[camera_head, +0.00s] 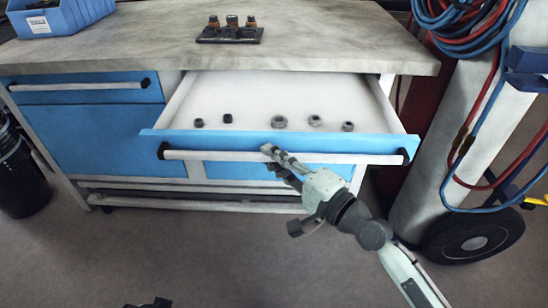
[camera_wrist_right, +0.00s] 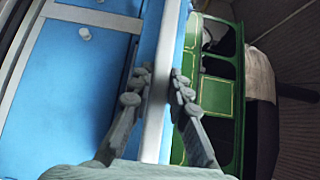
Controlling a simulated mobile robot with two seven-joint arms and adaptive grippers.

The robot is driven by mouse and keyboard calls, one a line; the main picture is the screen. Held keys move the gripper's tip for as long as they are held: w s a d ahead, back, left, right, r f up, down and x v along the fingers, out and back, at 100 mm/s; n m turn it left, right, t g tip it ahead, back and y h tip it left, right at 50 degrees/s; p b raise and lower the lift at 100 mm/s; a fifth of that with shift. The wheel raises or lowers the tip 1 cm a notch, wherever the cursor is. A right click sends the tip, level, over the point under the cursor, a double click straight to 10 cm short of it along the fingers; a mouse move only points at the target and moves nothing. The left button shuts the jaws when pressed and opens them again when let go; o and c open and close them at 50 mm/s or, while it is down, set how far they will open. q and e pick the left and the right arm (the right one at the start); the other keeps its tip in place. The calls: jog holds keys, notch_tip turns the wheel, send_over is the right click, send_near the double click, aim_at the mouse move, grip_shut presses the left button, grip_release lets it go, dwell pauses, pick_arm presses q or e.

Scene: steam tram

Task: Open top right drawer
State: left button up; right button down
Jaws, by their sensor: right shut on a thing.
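The top right drawer (camera_head: 375,144) of the workbench is pulled well out, showing its white inside. Its blue front carries a long pale bar handle (camera_head: 345,159) with black end mounts. My right gripper (camera_head: 272,153) reaches up from the lower right and is shut on this handle left of its middle. In the right wrist view the two fingers (camera_wrist_right: 160,95) stand on either side of the pale handle bar (camera_wrist_right: 153,140). A small dark part at the bottom edge of the head view looks like my left gripper (camera_head: 148,304); its fingers cannot be made out.
Several small dark round parts (camera_head: 279,122) lie in the drawer. The top left drawer (camera_head: 80,90) is shut. A dark holder (camera_head: 230,35) and a blue bin (camera_head: 60,18) stand on the worktop (camera_head: 330,40). A hose cart with a wheel (camera_head: 470,243) stands right. The floor in front is clear.

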jog(key=c, duration=1.7)
grip_release()
jog(key=shift+v, duration=5.95)
jog(key=shift+d, duration=0.1)
